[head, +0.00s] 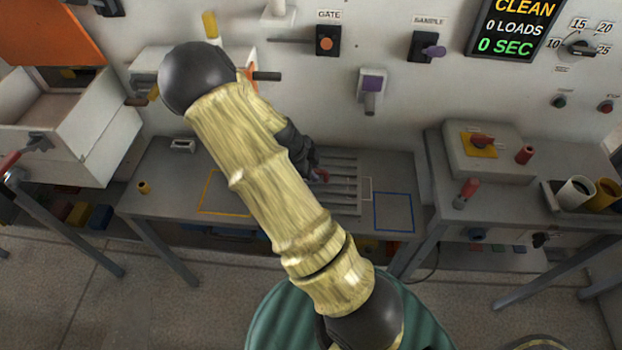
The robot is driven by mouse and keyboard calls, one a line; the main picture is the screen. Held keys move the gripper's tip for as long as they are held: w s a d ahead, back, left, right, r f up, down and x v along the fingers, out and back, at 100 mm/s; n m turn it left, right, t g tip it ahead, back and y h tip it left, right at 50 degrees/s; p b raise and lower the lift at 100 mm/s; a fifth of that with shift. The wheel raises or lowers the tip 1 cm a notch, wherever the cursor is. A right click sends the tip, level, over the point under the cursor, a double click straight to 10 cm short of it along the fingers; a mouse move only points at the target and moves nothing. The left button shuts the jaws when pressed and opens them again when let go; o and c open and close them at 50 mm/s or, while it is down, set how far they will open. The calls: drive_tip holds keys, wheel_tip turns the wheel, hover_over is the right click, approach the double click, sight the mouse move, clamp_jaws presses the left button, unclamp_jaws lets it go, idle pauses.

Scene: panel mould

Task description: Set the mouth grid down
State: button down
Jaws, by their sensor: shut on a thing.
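The mouth grid (343,192) looks like a grey frame of parallel bars. It shows at the middle of the grey bench, between the yellow and blue outlines. My arm hides its left part. My gripper (319,176) is dark and small in the head view, partly behind my arm, and shut on the mouth grid near a small red part. I cannot tell whether the grid touches the bench top or is held just above it.
The bench (150,168) carries a yellow outline (209,190) and a blue outline (393,211), which looks empty.

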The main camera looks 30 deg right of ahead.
drive_tip(key=shift+f, duration=1.85)
drive_tip(key=shift+f, duration=0.1)
drive_tip(key=c, duration=1.4)
unclamp_jaws()
drive_tip(key=v, duration=1.2)
